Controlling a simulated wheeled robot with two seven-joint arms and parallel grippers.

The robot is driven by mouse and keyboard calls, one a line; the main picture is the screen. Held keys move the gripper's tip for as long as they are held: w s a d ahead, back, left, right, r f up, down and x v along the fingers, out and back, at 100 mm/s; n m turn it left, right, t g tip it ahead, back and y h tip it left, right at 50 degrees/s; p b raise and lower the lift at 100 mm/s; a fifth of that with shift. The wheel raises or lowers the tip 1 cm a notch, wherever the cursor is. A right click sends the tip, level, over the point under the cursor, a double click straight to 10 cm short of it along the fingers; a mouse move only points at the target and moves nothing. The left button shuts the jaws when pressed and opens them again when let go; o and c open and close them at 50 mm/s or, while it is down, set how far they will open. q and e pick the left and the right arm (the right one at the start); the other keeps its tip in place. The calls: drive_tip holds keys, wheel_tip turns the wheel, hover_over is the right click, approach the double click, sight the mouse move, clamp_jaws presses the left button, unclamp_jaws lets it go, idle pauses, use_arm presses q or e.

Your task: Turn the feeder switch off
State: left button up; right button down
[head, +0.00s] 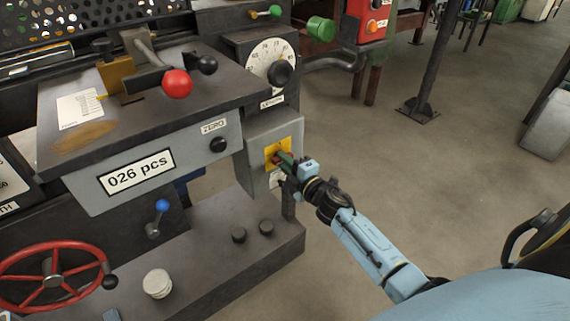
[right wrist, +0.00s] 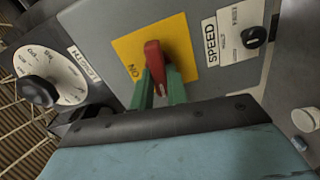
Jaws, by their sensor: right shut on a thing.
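The feeder switch is a red handle (right wrist: 154,62) on a yellow plate (right wrist: 178,45) marked "ON", seen close in the right wrist view. In the head view the yellow plate (head: 278,150) sits on the grey box at the right end of the machine. My right gripper (right wrist: 160,92) has its green fingers on either side of the red handle and is shut on it. In the head view my right gripper (head: 286,160) covers most of the handle. My left gripper is not in view.
A dial (head: 271,62) labelled LENGTH is above the switch box. In the right wrist view a SPEED label (right wrist: 211,42) and black knob (right wrist: 254,37) are beside the plate. A red handwheel (head: 54,281) is at lower left. The floor to the right is open.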

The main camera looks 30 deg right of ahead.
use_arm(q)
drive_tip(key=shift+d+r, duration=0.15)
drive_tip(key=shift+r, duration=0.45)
use_arm(e)
drive_tip(key=shift+f+n, duration=0.1)
drive_tip(key=shift+n, duration=0.7)
drive_tip(key=c, duration=1.4)
unclamp_jaws()
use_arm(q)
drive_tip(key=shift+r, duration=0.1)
use_arm(e)
drive_tip(key=shift+s, duration=0.1)
